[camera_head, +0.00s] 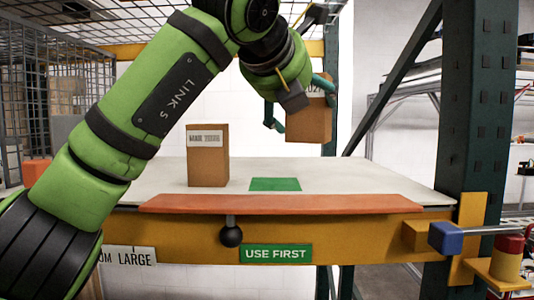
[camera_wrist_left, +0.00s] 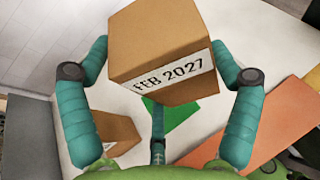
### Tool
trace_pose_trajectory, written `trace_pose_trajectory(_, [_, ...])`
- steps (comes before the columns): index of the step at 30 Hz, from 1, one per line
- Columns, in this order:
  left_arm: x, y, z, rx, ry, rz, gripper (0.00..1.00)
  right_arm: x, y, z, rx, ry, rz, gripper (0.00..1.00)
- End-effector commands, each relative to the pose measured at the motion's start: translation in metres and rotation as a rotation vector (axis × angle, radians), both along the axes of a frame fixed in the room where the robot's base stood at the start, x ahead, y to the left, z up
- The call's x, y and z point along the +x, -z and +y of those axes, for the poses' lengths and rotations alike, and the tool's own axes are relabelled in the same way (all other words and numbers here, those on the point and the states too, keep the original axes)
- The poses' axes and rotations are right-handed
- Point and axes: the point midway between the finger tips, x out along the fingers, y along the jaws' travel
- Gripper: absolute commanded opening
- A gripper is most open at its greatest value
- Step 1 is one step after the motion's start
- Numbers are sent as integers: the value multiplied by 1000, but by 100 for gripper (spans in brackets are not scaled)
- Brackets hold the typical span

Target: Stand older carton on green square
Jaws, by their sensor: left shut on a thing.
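My left gripper (camera_head: 300,108) is shut on a brown carton (camera_head: 312,122) and holds it raised, above and to the right of the green square in the head view. In the left wrist view this carton (camera_wrist_left: 160,45) shows a white label reading FEB 2027. A second brown carton (camera_head: 208,168) stands upright on the white table left of the green square; its label seems to begin with MAR, the rest too blurred to read. The green square (camera_head: 275,184) lies flat and bare near the table's front. It also shows partly behind the held carton in the wrist view (camera_wrist_left: 180,116). My right gripper is out of view.
The white table (camera_head: 350,178) is clear right of the green square. An orange strip (camera_head: 290,204) runs along its front edge, above a USE FIRST sign (camera_head: 276,253). A dark green post (camera_head: 470,120) stands at the right; a wire cage (camera_head: 40,80) is at the left.

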Motion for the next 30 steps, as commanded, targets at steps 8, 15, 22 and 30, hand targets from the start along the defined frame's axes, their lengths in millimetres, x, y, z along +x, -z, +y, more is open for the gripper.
trace_pose_trajectory(8, [21, 29, 49, 0, 0, -1, 37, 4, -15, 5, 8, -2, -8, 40])
trace_pose_trajectory(15, [24, 43, 57, 0, 2, 0, 37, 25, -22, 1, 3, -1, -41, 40])
trace_pose_trajectory(22, [24, 71, 57, 1, 2, -1, 37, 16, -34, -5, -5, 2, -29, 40])
trace_pose_trajectory(30, [23, 76, 56, 0, 0, -1, 37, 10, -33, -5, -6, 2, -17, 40])
